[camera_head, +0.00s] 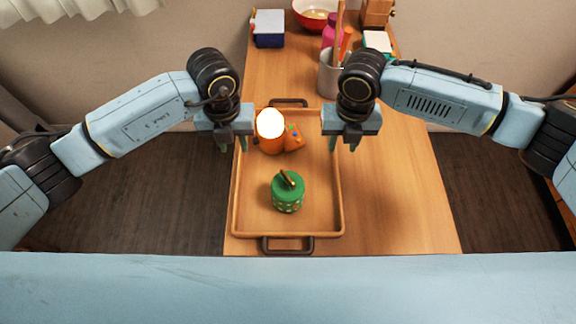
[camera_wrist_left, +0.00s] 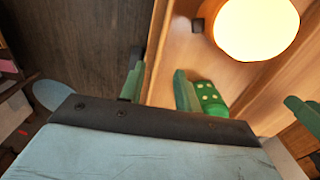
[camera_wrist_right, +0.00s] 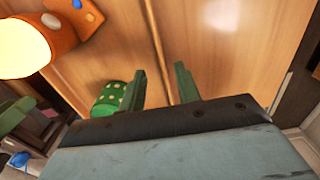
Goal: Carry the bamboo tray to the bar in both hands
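The bamboo tray (camera_head: 262,222) lies flat on the wooden table, with dark handles at its far and near ends. On it stand a glowing orange lamp (camera_head: 270,140), an orange piece with coloured dots (camera_head: 293,137) and a green dotted pot (camera_head: 288,195). My left gripper (camera_head: 233,147) is open and empty at the tray's left wall. In the left wrist view the wall (camera_wrist_left: 158,45) runs towards the gap between its fingers. My right gripper (camera_head: 345,147) is open at the right wall (camera_wrist_right: 154,35). I cannot tell whether the fingertips reach below the rim.
A grey utensil holder (camera_head: 327,77), a pink bottle (camera_head: 330,35), a blue and white box (camera_head: 268,28), a red bowl (camera_head: 315,14) and a wooden block (camera_head: 377,12) stand at the table's far end. The table (camera_head: 390,200) is clear to the tray's right. Dark floor (camera_head: 180,190) lies to the left.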

